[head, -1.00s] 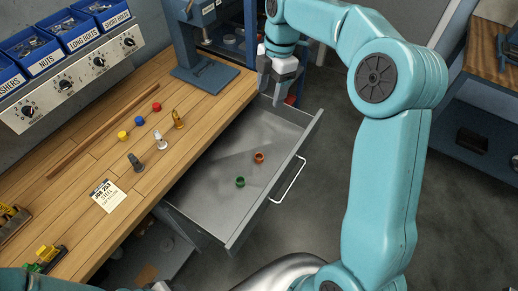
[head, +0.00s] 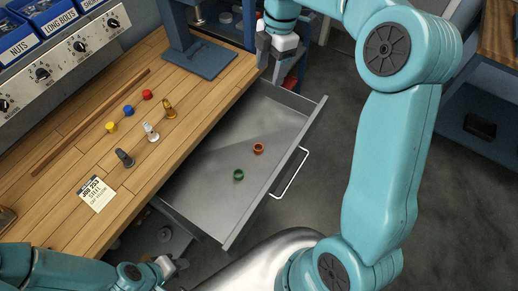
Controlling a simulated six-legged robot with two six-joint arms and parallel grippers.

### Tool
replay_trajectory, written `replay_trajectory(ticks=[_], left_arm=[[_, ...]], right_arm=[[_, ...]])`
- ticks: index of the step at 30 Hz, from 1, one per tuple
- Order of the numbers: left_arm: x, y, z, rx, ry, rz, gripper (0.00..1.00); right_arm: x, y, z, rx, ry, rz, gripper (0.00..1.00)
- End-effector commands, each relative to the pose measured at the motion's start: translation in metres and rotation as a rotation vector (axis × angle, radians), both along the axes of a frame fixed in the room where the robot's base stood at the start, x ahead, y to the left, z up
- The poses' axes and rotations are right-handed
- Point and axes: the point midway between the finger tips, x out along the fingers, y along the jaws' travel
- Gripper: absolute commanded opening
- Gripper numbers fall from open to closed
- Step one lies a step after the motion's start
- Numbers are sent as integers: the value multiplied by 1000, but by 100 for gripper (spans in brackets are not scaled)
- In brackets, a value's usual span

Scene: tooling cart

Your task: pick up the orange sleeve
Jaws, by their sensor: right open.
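The orange sleeve (head: 258,148), a small ring, stands in the open grey drawer (head: 215,197), towards its handle side. A green sleeve (head: 238,175) stands nearer to me in the same drawer, apart from it. My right gripper (head: 265,65) is open and empty above the drawer's far end, well away from the orange sleeve. My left gripper (head: 172,268) is low at the bottom left, short of the drawer; its jaw gap is too small to make out.
On the wooden bench (head: 65,190) are a yellow cap (head: 111,127), a blue cap (head: 128,111), a red cap (head: 147,95), several upright pegs and a label card (head: 96,194). A blue press base (head: 200,59) stands behind. The drawer handle (head: 291,175) juts out right.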

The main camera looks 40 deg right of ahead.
Motion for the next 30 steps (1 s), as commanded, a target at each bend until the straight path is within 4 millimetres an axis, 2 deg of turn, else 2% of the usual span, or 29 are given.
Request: replay_trajectory(ticks=[1, 5, 11, 15, 18, 22, 26, 30], left_arm=[[0, 0, -17, 0, 0, 0, 38], [0, 0, -41, 0, -1, 1, 38], [0, 1, -92, 0, -1, 0, 38], [0, 1, -144, 0, 0, 0, 38], [0, 1, -174, 0, 0, 1, 38], [0, 1, -192, 0, 0, 0, 38], [0, 1, -196, 0, -1, 0, 38], [0, 1, -199, 0, -1, 0, 38]], right_arm=[[0, 1, -17, 0, 0, 1, 64], [0, 1, -41, 0, 0, 1, 64], [1, 1, -92, 0, 0, 1, 64], [2, 0, -144, 0, 0, 1, 64], [3, 0, -174, 0, 0, 1, 64], [4, -1, -192, 0, 0, 1, 64], [4, 0, -200, 0, 1, 1, 64], [3, 5, -225, 1, 4, 2, 64]])
